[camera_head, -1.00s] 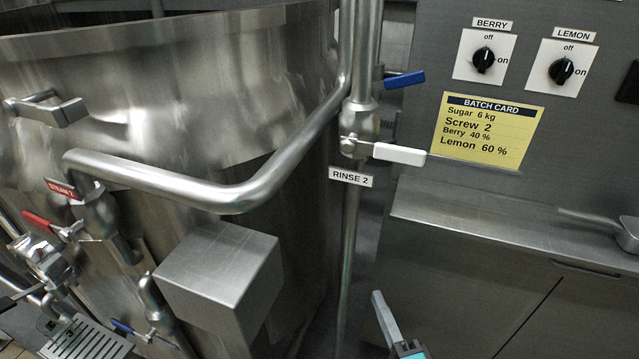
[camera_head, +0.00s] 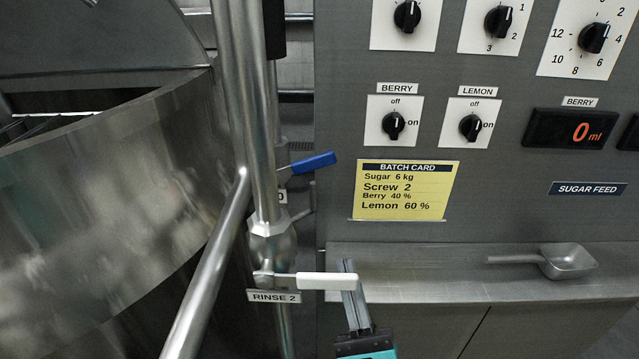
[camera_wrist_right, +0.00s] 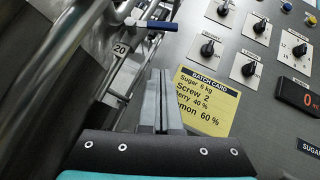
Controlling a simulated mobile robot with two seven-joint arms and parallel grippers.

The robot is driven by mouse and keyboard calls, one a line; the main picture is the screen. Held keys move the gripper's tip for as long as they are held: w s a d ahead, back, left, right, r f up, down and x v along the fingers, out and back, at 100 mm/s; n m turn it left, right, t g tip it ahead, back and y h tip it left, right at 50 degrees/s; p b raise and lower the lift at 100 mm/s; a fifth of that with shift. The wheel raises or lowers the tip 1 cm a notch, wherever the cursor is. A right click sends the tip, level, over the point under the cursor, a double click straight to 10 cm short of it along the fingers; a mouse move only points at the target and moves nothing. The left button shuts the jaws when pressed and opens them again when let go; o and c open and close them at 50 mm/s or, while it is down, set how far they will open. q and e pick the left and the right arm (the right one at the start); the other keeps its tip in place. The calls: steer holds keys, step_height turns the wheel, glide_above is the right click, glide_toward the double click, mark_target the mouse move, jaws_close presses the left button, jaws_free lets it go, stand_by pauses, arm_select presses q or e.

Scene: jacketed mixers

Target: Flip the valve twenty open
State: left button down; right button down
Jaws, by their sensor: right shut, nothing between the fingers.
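The blue lever (camera_head: 312,163) of valve twenty sits behind the pipes at the mixer's side and points right, slightly upward. In the right wrist view the blue lever (camera_wrist_right: 156,25) lies just beyond my fingertips, above a "20" tag (camera_wrist_right: 122,48). In the head view that tag (camera_head: 282,196) is mostly hidden by a pipe. My right gripper (camera_head: 347,266) is below the blue lever, apart from it, near the end of a white lever. Its fingers (camera_wrist_right: 161,72) are together and empty. My left gripper is not in view.
The white lever (camera_head: 325,281) marked "RINSE 2" (camera_head: 274,296) overlaps my right fingers in the picture; I cannot tell whether they touch. Upright pipes (camera_head: 246,120) stand left of the blue lever. A panel with knobs and a yellow batch card (camera_head: 405,190) is on the right. A scoop (camera_head: 568,262) lies on the ledge.

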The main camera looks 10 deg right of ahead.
mark_target(319, 167)
steer(key=shift+r, duration=0.1)
steer(key=r+p+x, duration=0.1)
steer(key=x, duration=0.5)
steer(key=s+a+p+x, duration=0.1)
steer(key=p+x, duration=0.1)
steer(key=x, duration=0.4)
steer(key=shift+a+r, duration=0.2)
steer(key=shift+r, duration=0.45)
steer(key=shift+r, duration=0.1)
steer(key=shift+d+r+p, duration=0.1)
steer(key=shift+r+p, duration=0.35)
steer(key=shift+f, duration=0.1)
